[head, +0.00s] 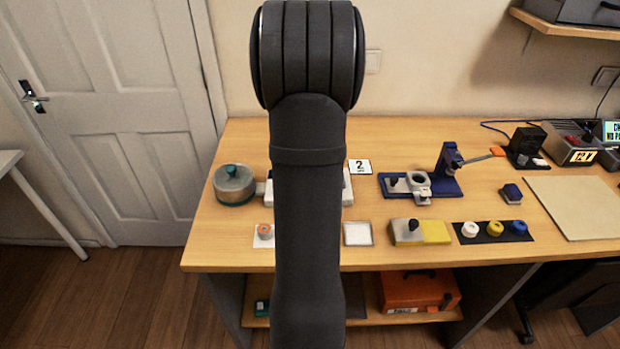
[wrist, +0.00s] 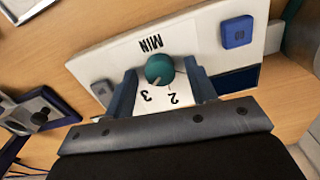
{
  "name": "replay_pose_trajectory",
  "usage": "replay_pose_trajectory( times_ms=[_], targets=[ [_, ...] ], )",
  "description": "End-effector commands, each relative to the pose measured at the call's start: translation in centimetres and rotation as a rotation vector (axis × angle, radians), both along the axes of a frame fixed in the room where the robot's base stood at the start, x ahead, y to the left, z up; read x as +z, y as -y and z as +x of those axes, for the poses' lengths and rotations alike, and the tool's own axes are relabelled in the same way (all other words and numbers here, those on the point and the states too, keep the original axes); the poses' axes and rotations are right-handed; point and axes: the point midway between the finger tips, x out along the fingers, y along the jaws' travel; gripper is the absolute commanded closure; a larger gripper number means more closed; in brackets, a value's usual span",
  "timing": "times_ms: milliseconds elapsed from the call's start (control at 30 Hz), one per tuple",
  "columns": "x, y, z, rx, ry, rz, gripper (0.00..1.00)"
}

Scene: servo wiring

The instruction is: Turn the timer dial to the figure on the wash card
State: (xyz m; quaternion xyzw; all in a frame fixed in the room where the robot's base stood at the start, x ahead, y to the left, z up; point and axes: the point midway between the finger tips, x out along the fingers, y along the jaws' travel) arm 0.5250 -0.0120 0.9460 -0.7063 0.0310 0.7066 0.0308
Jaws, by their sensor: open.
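The timer dial (wrist: 159,69) is a round teal knob with a pale pointer, on a white panel (wrist: 205,40). In the wrist view the panel reads upside down, with MIN above the dial and figures 3 and 2 below. The pointer tilts down and left, toward the 3 side. My gripper (wrist: 161,74) is open, one finger on each side of the dial, with no clear contact visible. The wash card (head: 360,167) is small and white and shows a 2. In the head view my arm hides the gripper, dial and most of the panel.
A blue button (wrist: 237,32) and a grey button (wrist: 103,87) flank the dial. A lidded metal pot (head: 234,187) stands left of the panel. A blue fixture (head: 447,180) stands to the right. A beige mat (head: 580,205) lies clear further right.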

Motion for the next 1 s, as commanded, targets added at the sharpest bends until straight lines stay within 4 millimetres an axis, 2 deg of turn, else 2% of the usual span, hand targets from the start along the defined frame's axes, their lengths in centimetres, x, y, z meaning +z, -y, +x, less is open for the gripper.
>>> replay_pose_trajectory(
  times_ms=[33, 200, 267, 667, 1000],
  targets=[
    [0.02, 0.0, 0.01, 0.0, 0.0, 0.0, 0.5],
    [0.04, 0.0, 0.02, 0.0, 0.0, 0.0, 0.84],
    [0.05, 0.0, 0.02, 0.0, 0.001, 0.0, 0.93],
    [0.08, 0.0, 0.03, 0.075, 0.001, 0.0, 0.93],
    [0.1, 0.0, 0.04, 0.337, 0.001, 0.0, 0.93]
  ],
)
